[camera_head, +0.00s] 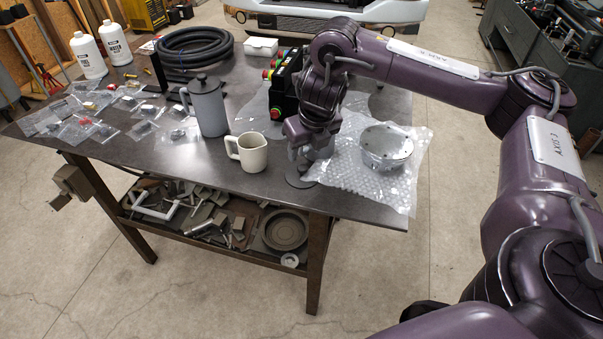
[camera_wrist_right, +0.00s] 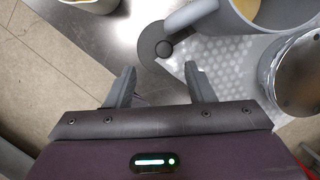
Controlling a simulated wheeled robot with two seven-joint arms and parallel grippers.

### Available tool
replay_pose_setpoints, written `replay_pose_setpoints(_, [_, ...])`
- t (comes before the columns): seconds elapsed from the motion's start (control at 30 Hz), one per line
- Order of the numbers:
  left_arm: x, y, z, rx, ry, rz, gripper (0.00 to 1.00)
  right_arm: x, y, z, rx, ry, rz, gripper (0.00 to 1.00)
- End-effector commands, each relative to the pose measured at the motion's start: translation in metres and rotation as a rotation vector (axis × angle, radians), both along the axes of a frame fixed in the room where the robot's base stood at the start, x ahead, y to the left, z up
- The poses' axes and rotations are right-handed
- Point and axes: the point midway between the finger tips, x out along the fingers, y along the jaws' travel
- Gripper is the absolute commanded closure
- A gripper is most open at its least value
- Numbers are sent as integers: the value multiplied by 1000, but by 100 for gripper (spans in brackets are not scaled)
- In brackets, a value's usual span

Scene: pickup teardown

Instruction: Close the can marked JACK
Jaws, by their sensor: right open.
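A grey can (camera_wrist_right: 232,16) with a side handle and something yellowish inside is open at the top of the right wrist view; no JACK marking is readable. A dark round lid (camera_wrist_right: 153,42) with a small knob lies beside its handle; in the head view the lid (camera_head: 301,182) shows on the table below my right gripper (camera_head: 303,164). In the right wrist view that gripper (camera_wrist_right: 157,72) is open, its fingers apart with nothing between them, near the lid. In the head view my right gripper and wrist hide most of the area around the can. My left gripper is not in view.
A cream mug (camera_head: 248,153) and a tall grey lidded pitcher (camera_head: 207,107) stand left of the lid. A metal tin (camera_head: 385,147) sits on bubble wrap (camera_head: 350,180) to the right. A black button box (camera_head: 284,85) stands behind. The table's front edge is close.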

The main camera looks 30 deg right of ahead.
Motion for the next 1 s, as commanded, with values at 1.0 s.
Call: replay_pose_setpoints(1.0, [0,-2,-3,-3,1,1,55,8,-4,-32,-2,5,-2,51])
